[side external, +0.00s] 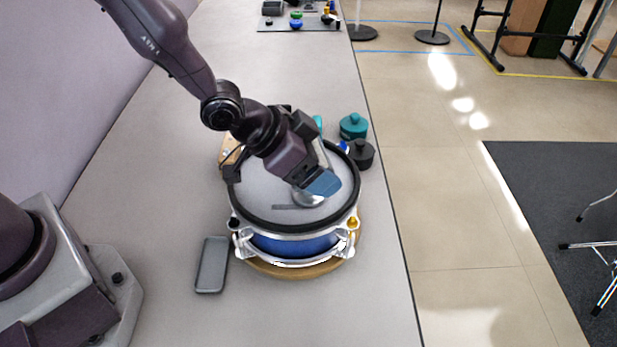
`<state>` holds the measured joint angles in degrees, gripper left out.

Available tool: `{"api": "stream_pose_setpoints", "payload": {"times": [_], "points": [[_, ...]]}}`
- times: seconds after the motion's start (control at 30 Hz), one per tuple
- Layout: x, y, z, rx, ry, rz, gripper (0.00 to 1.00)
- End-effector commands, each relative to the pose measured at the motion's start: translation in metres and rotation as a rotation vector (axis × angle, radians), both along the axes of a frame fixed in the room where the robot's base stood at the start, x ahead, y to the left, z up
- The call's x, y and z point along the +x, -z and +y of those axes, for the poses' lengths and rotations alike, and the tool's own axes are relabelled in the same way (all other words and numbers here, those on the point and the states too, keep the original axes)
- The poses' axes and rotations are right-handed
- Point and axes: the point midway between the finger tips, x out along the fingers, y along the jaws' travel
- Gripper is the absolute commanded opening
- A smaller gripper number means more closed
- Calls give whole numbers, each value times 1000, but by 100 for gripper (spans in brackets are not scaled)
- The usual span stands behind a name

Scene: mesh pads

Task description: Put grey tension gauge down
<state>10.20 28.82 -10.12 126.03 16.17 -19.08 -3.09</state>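A blue drum (290,245) with a grey mesh head and black rim stands on a round wooden base on the table. My gripper (323,182) is over the drum head, tilted down, with a blue fingertip toward the camera. A silver-grey round piece (308,200), likely the tension gauge, shows just below the fingertip, at the head's surface or close above it. Its upper part is hidden by my gripper. I cannot tell whether the fingers hold it or whether it rests on the head. A thin dark strip shows beside it on the head.
A shallow grey tray (212,265) lies left of the drum. A teal lidded pot (353,126) and a black one (361,154) stand behind right, near the table's right edge. A wooden item (229,150) is behind left. A far mat (300,24) holds small objects.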

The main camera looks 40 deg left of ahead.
Motion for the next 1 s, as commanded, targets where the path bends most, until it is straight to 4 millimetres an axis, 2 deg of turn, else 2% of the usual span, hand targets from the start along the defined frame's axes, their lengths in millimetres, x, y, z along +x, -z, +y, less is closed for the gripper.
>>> {"api": "stream_pose_setpoints", "payload": {"times": [0.03, 0.07, 0.1, 0.33, 0.47, 0.8, 1.0], "points": [[0, 0, 0, 0, 0, 0, 45], [1, -1, 0, -1, -1, -4, 38], [1, -1, 0, -1, -1, -4, 37], [1, -4, 0, -2, -1, -5, 37], [1, -13, 0, -3, -1, -6, 37], [2, -75, 2, -3, -6, -8, 37], [1, -92, 1, -4, -3, -4, 37]]}}
